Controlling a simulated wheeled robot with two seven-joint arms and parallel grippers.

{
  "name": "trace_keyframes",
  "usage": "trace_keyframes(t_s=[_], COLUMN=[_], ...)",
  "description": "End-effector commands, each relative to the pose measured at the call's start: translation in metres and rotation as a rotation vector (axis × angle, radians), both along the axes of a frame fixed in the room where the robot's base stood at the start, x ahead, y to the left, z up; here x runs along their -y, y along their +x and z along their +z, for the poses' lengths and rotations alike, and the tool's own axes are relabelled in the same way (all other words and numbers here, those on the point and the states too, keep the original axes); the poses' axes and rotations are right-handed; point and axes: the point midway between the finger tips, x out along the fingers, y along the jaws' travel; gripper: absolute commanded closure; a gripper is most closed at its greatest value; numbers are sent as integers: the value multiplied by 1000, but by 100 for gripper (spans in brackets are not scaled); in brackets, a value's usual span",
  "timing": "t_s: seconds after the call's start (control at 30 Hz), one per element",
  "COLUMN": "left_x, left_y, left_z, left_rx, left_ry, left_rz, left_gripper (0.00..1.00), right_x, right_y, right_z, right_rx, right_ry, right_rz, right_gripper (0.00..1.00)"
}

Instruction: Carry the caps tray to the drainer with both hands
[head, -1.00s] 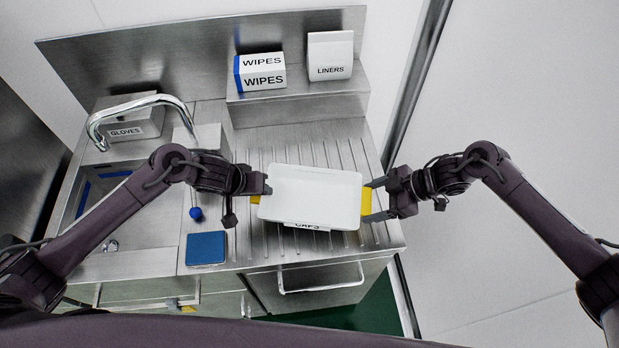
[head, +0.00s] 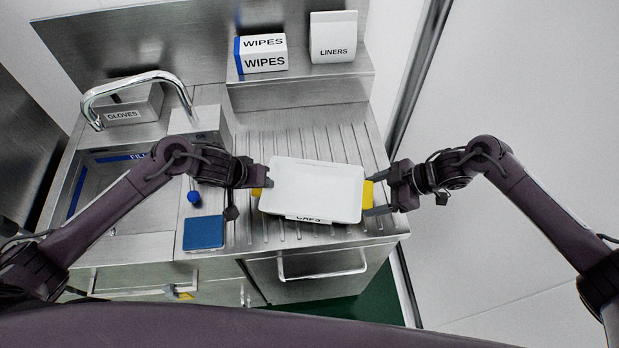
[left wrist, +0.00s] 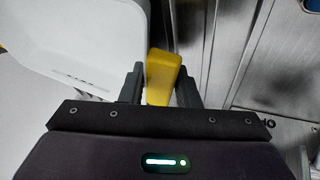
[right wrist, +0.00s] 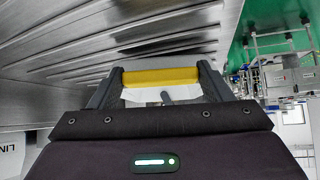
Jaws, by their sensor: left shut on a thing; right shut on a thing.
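The white caps tray (head: 312,190) is a shallow, empty-looking bin with a "CAPS" label on its front, partly cut off from sight. It is over the ribbed drainer (head: 290,140), front right of the counter. Whether its underside touches the ribs is hidden. My left gripper (head: 266,183) is shut on the yellow handle at the tray's left end; the handle shows between the fingers in the left wrist view (left wrist: 162,78). My right gripper (head: 374,197) is shut on the right-end yellow handle, which spans between the fingers in the right wrist view (right wrist: 160,77).
A wipes box (head: 262,55) and a liners box (head: 333,37) stand on the back shelf. A sink with a faucet (head: 135,82) and a gloves box (head: 130,108) are at left. A blue pad (head: 204,232) lies left of the drainer. Ribs behind the tray are bare.

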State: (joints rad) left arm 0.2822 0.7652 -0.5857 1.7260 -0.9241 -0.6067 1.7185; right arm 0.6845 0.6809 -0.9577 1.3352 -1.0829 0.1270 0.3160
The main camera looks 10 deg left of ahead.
Motion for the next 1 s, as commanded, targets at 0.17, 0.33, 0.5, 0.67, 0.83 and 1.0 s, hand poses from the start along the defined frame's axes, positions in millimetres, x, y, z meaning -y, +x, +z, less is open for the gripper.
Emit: trace_keyframes(t_s=[0.17, 0.33, 0.5, 0.67, 0.83, 1.0], left_x=[-2, -1, 0, -2, -10, -21], left_y=[2, 1, 0, -2, -11, -25], left_z=[-9, -9, -9, -5, 19, 52], left_rx=[3, 1, 1, 1, 4, 4], left_ry=[3, 1, 1, 1, 3, 3], left_rz=[5, 3, 2, 1, -1, -2], left_gripper=[67, 49, 49, 49, 49, 49], right_x=[1, 1, 0, 0, 0, 0], right_y=[-1, -1, 0, 0, 0, 0], right_z=[-11, -10, -9, -9, -9, -9], right_rx=[-2, -1, -1, 0, 0, 0], right_ry=[-3, -2, -1, 0, 0, 0], right_rz=[1, 0, 1, 0, 0, 0], right_gripper=[24, 6, 6, 6, 6, 6])
